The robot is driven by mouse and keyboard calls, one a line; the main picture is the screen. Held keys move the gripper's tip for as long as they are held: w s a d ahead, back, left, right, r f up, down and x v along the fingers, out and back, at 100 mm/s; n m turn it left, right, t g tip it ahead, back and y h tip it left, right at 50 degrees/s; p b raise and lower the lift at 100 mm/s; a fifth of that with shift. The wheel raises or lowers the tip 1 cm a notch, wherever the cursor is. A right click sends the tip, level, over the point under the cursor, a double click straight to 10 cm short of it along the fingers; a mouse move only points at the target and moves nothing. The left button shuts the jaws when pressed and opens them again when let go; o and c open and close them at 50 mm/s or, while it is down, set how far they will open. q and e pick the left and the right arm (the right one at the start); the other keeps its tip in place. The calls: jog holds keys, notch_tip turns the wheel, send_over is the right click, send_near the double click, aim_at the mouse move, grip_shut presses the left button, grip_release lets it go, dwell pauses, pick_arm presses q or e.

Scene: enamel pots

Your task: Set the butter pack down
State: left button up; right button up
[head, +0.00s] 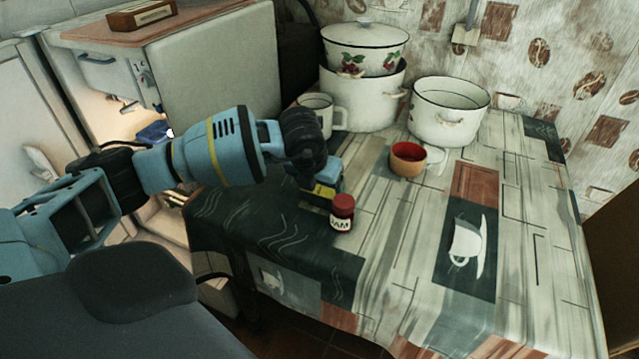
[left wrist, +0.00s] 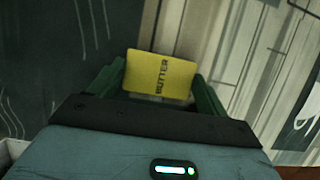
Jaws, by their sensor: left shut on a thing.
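The yellow butter pack (head: 318,190) is in my left gripper (head: 326,175), low over the near left part of the table (head: 400,260). In the left wrist view the pack (left wrist: 160,75), lettered BUTTER, sits between the two green fingers, which are shut on its sides. My gripper hides part of the pack in the head view, and I cannot tell whether its underside touches the cloth. My right gripper is not in view.
A red-lidded jam jar (head: 342,212) stands just right of and nearer than the butter. A red-orange cup (head: 408,159), a white mug (head: 317,112), a large pot (head: 447,112) and stacked pots (head: 365,100) stand farther back. The table's right front is clear.

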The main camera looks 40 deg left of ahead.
pick_arm(q)
jog(key=shift+f, duration=0.1)
jog(key=o, duration=1.1)
jog(key=shift+r, duration=0.35)
jog(key=v, duration=1.1)
jog(key=shift+s+r+p, duration=0.2)
jog(key=shift+r+p, duration=0.1)
